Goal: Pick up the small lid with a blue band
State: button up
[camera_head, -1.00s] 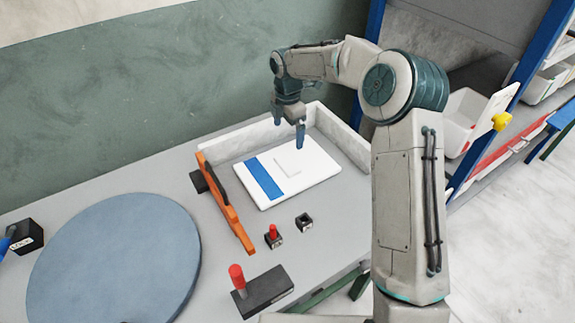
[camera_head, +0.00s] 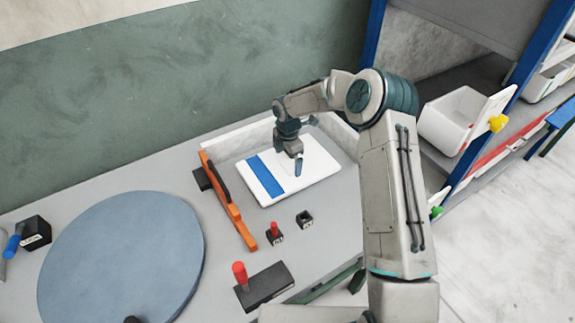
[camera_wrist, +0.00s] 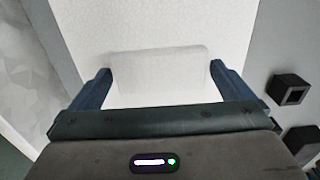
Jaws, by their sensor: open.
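The small lid (camera_head: 320,178) is a white flat rectangle with a blue band (camera_head: 263,176) across its left part. It lies flat on the grey table, inside a low light-coloured corner wall. In the head view my gripper (camera_head: 298,168) points down over the lid's right half. In the wrist view my gripper (camera_wrist: 160,88) is open, its two blue fingers on either side of a raised pale block (camera_wrist: 158,66) on the lid's white surface (camera_wrist: 150,22). Whether the fingers touch the block, I cannot tell. The blue band is out of the wrist view.
An orange bar (camera_head: 228,203) stands along the lid's left side. Small black blocks, one with a red knob (camera_head: 274,230) and one hollow (camera_head: 305,219), lie in front. A large blue-grey disc (camera_head: 120,258) fills the table's left. A shelf with white bins (camera_head: 458,118) stands at the right.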

jog(key=c, duration=0.7)
